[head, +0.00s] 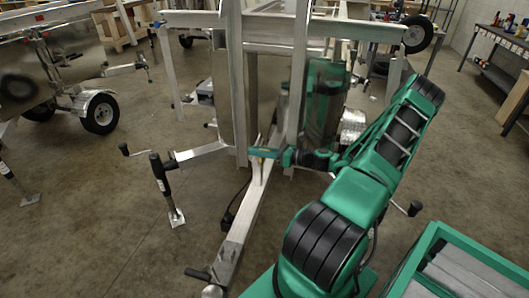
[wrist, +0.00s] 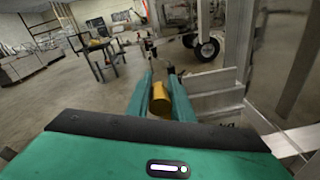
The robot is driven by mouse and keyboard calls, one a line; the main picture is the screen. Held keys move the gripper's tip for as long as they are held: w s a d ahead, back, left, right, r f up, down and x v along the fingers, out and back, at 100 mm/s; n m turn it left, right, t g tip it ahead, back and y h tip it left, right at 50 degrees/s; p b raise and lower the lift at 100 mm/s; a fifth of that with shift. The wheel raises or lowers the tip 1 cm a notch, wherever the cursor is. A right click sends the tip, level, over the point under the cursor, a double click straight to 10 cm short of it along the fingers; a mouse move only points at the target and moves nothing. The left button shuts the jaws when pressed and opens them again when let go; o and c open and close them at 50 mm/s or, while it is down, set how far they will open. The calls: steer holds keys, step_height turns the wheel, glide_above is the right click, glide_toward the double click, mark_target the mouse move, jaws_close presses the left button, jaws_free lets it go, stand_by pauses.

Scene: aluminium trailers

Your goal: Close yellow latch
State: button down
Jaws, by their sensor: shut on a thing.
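The yellow latch (wrist: 159,100) shows in the wrist view as a short yellow cylinder between the two green fingers of my gripper (wrist: 161,82). The fingers are closed on it. In the head view my gripper (head: 264,152) points left, at the upright aluminium post of the trailer, just above the drawbar. Only a small spot of yellow shows there at the fingertips. The rest of the latch is hidden by the fingers, and its angle cannot be told.
The trailer drawbar (head: 246,212) runs toward me below my gripper. A jack stand (head: 162,183) stands to its left. A green box (head: 460,262) is at the lower right. Another trailer wheel (head: 100,113) is at far left. Floor between them is clear.

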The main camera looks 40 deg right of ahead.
steer(key=shift+s+f, duration=0.15)
steer(key=shift+f, duration=0.2)
steer(key=c, duration=1.6)
jaws_free()
steer(key=shift+d, duration=0.1)
steer(key=shift+r, duration=0.1)
steer(key=shift+r, duration=0.1)
